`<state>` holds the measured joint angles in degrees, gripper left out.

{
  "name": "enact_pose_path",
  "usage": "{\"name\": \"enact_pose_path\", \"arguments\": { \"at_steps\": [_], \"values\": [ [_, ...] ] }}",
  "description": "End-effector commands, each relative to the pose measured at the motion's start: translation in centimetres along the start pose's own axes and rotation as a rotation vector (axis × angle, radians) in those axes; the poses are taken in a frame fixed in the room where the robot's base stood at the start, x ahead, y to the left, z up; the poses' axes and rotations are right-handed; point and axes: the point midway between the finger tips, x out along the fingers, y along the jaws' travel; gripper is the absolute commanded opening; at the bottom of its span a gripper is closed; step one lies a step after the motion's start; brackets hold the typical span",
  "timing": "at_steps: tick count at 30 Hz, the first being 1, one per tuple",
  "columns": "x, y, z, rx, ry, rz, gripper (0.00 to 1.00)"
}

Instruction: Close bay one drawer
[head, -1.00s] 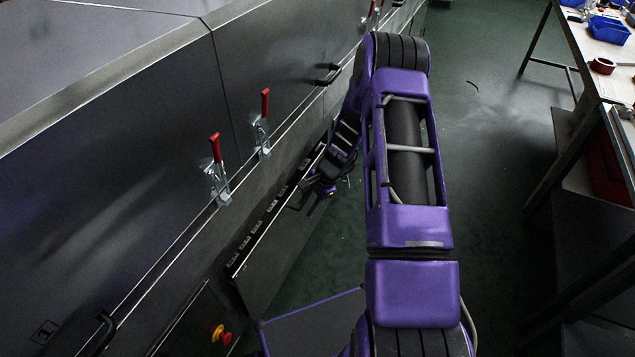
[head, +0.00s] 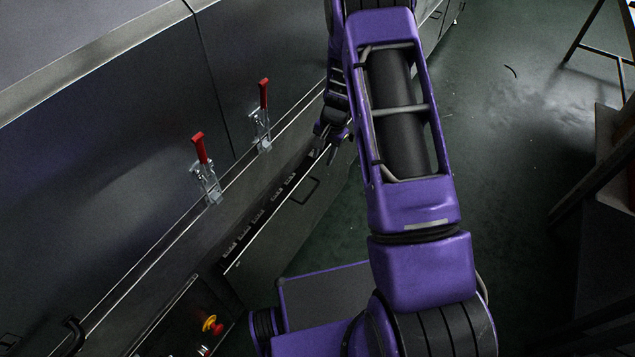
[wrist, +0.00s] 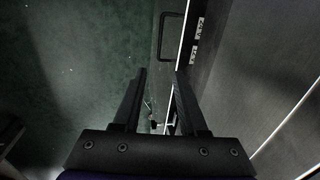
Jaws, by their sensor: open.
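The drawer (head: 290,228) stands partly open from the grey dryer, with a row of labelled items showing in the gap behind its front. Its dark bar handle (head: 305,190) is on the front's outer face; the handle also shows in the wrist view (wrist: 162,40). My gripper (head: 328,152) is open and empty, near the far end of the drawer front, beyond the handle in the head view. In the wrist view the open fingers (wrist: 160,82) point toward the handle side, apart from the handle. My arm hides part of the drawer's far end.
Two red-handled toggle clamps (head: 205,170) stand on the dryer ledge above the drawer. A panel with a yellow and red button (head: 212,325) is at the near end. Green floor (head: 490,150) is clear to the right, with a dark bench (head: 600,200) at the far right.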

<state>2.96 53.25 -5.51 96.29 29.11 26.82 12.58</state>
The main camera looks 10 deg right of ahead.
Motion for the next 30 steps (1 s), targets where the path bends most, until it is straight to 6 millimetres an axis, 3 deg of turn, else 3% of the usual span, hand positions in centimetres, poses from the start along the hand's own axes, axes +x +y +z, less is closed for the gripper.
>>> {"name": "enact_pose_path", "arguments": {
  "at_steps": [21, 30],
  "values": [
    [14.4, 0.1, 0.1, 0.003, -0.002, 0.000, 0.42],
    [16.8, 0.0, 0.0, 0.002, -0.001, -0.001, 0.42]
  ]
}}
